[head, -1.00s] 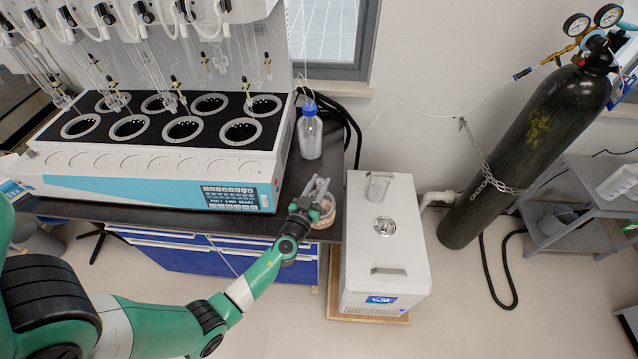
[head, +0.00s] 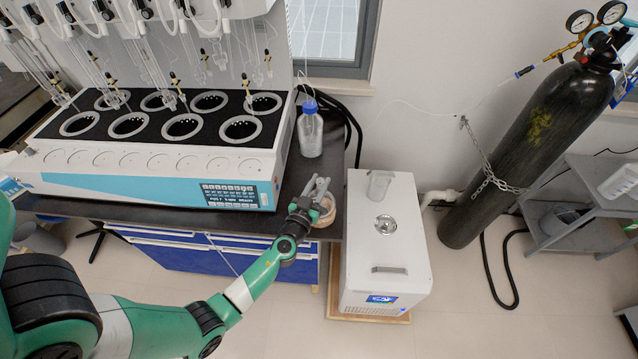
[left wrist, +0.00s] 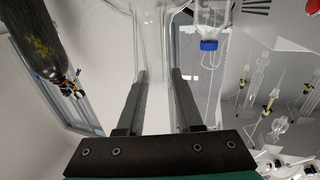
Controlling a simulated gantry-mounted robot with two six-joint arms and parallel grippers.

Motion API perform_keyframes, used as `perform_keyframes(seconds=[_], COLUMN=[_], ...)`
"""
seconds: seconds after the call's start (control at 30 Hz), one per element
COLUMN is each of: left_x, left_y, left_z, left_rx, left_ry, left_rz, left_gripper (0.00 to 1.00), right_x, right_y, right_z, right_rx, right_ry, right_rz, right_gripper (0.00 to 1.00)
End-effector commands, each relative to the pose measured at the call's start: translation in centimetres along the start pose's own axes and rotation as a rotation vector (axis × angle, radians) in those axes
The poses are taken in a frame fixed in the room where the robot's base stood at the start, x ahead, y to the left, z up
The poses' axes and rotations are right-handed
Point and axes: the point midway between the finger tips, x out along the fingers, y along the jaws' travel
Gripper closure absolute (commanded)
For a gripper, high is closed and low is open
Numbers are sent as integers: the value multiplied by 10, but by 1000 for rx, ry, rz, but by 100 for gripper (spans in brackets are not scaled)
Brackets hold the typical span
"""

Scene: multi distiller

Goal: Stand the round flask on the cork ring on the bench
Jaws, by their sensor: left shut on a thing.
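My left gripper (head: 319,188) is over the right end of the dark bench. In the left wrist view its fingers (left wrist: 160,100) are shut on the clear glass round flask (left wrist: 153,45). In the head view the flask is hard to make out, because it is transparent and partly behind the gripper. The tan cork ring (head: 327,212) is on the bench near its front right corner, just below the gripper. I cannot tell whether the flask touches the ring. My right gripper is not in view.
A clear bottle with a blue cap (head: 310,130) stands behind the gripper; it also shows in the left wrist view (left wrist: 209,55). The multi-position distiller (head: 150,165) fills the bench to the left. A white chiller (head: 385,240) stands right of the bench.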

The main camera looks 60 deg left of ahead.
Motion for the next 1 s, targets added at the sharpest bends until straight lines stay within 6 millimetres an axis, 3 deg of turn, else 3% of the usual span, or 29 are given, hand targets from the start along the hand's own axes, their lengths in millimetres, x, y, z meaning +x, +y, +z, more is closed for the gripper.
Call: perform_keyframes(seconds=[0.43, 0.47, 0.63, 1.0], left_x=[0, 0, 0, -5], left_y=[0, 0, 0, 0], left_z=[4, 4, 3, 5], left_rx=[0, 0, 0, 0], left_ry=[2, 1, 1, -2], left_rz=[0, 0, 0, 0], left_gripper=[100, 64, 33, 30], right_x=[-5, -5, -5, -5], right_y=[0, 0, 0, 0], right_z=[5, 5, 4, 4], right_rx=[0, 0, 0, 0], right_ry=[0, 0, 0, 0], right_rz=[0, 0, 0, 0], right_gripper=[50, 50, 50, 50])
